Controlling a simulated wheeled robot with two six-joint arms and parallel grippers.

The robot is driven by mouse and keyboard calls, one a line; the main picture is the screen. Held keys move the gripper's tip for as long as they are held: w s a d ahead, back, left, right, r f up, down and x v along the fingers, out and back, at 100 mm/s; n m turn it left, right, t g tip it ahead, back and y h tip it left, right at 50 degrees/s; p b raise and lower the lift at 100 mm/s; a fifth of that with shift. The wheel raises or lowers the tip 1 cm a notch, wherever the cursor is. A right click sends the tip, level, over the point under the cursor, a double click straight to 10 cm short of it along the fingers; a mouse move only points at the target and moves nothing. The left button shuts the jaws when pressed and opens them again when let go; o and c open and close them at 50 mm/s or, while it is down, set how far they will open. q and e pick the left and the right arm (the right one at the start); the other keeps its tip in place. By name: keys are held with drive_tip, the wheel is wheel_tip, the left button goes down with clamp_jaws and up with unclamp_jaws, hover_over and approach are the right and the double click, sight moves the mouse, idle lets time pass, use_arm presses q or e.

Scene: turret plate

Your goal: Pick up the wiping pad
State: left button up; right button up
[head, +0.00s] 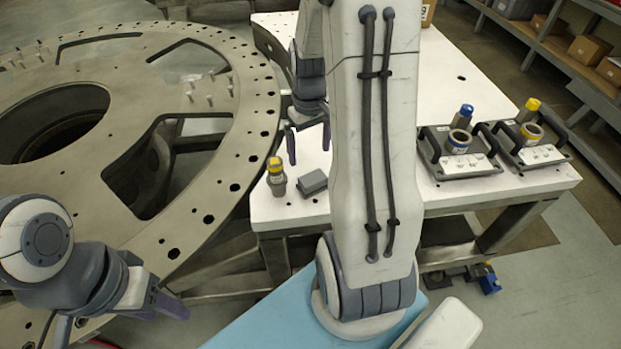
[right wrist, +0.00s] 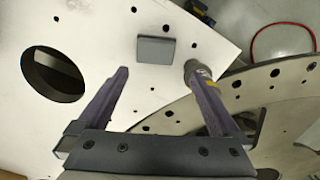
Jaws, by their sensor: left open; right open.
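The wiping pad, a small grey block (head: 313,182), lies on the white table near its left edge. It also shows in the right wrist view (right wrist: 156,50), ahead of and between the fingertips. My right gripper (head: 308,143) is open and empty, pointing down above the table, apart from the pad. It also shows in the right wrist view (right wrist: 157,78). My left gripper (head: 165,303) is at the lower left by the rim of the big metal ring, and its jaws are open and empty.
A yellow-topped grey bottle (head: 276,178) stands left of the pad; in the right wrist view the bottle (right wrist: 200,70) overlaps a finger. The big metal ring (head: 215,190) borders the white table (head: 290,212). Two handled trays (head: 455,175) (head: 530,155) sit at right.

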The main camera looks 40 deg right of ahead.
hover_over(313, 178)
wheel_tip(313, 178, down, 5)
drive_tip(key=shift+a+f+p, duration=0.1)
drive_tip(key=shift+p, duration=0.3)
drive_tip(key=shift+f+p, duration=0.35)
drive_tip(key=shift+f, duration=0.2)
wheel_tip(313, 178, down, 3)
drive_tip(key=shift+f+p, duration=0.1)
drive_tip(key=shift+p, duration=0.5)
drive_tip(key=shift+f, duration=0.55)
drive_tip(key=c, duration=1.2)
drive_tip(key=shift+c, duration=0.2)
drive_tip(key=shift+r, duration=0.1)
